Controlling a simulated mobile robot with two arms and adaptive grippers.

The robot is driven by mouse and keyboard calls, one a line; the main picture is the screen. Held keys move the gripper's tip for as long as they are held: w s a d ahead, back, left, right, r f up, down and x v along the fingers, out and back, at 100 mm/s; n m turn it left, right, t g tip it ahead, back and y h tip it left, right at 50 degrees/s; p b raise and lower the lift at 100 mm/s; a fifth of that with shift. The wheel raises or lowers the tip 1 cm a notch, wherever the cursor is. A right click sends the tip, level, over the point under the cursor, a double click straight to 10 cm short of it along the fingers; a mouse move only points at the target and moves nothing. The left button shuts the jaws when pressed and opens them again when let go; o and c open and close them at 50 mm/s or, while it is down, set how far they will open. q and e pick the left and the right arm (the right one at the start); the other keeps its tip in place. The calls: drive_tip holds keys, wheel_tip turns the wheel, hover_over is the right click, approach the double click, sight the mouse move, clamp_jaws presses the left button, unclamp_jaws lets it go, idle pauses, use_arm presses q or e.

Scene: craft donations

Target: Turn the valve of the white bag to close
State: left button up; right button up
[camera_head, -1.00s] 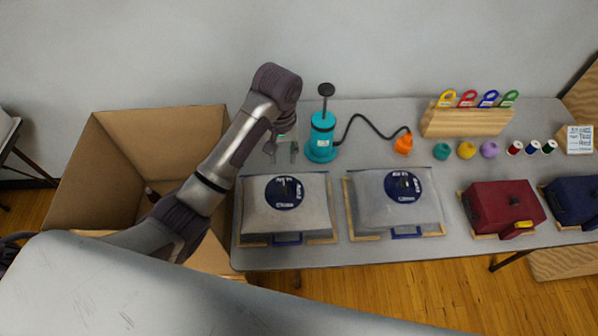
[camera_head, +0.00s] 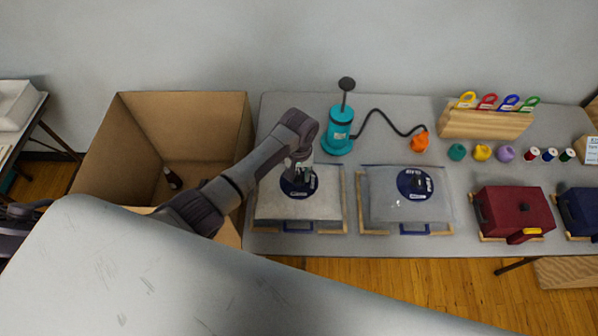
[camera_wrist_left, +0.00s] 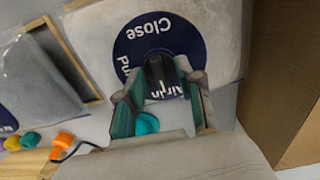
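A whitish bag (camera_head: 275,206) lies on a wooden frame at the left of the table; a second pale, greyer bag (camera_head: 395,207) lies right of it. The left bag has a round blue valve disc (camera_wrist_left: 130,50) with white lettering, "Close" among it, and a black knob (camera_wrist_left: 157,75) at its middle. My left gripper (camera_head: 297,178) is over this disc and hides part of it in the head view. In the left wrist view its fingers (camera_wrist_left: 162,85) are apart, with the knob between their tips. Contact with the knob cannot be told. My right gripper is not in view.
A teal pump (camera_head: 340,132) with a black hose and orange nozzle (camera_head: 419,142) stands behind the bags. A cardboard box (camera_head: 130,150) is left of the table. Red (camera_head: 512,210) and navy (camera_head: 577,210) bags, spools and a wooden tag holder (camera_head: 487,124) are at the right.

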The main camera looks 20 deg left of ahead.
use_arm(q)
clamp_jaws()
